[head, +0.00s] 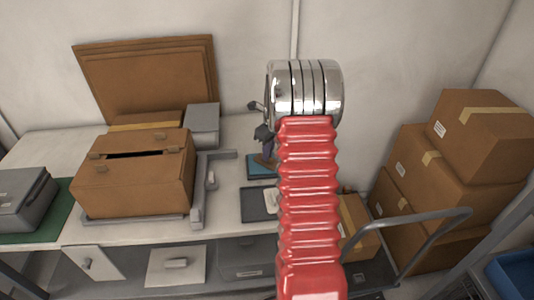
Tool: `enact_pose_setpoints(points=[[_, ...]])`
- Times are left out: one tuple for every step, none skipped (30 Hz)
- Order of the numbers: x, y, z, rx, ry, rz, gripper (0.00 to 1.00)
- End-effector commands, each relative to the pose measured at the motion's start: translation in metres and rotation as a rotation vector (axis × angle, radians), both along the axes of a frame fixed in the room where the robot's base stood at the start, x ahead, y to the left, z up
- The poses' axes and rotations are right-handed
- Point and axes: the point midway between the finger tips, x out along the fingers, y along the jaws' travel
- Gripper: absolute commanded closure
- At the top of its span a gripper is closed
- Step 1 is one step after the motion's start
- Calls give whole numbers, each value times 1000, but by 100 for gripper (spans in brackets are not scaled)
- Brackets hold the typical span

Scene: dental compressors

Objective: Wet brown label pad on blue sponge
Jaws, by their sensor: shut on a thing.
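The blue sponge (257,172) lies on the white bench, left of my red arm, which hides its right part. My gripper (266,150) is small and dark beside my arm, pointing down over the sponge. It is shut on a small brown piece, the label pad (264,162), which shows at its lower end against the sponge. I cannot tell whether the pad touches the sponge or hangs just above it.
A dark tray (256,204) with a pale item lies in front of the sponge. A slotted brown carton (135,190) and a grey bracket (197,205) stand to the left. Stacked cartons (430,180) and a grey cart handle (425,235) are at the right.

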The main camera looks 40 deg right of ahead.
Motion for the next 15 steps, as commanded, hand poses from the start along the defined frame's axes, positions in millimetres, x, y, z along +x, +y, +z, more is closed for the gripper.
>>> enact_pose_setpoints(points=[[0,0,-1,1,1,0,100],[0,0,-1,1,1,0,100],[0,0,-1,1,1,0,100],[0,0,-1,1,1,0,100],[0,0,-1,1,1,0,100],[0,0,-1,1,1,0,100],[0,0,-1,1,1,0,100],[0,0,-1,1,1,0,100],[0,0,-1,1,1,0,100],[0,0,-1,1,1,1,100],[0,0,-1,1,1,1,100],[0,1,0,1,1,1,100],[0,1,1,1,1,1,100],[0,0,2,0,0,1,100],[0,0,4,0,0,1,100]])
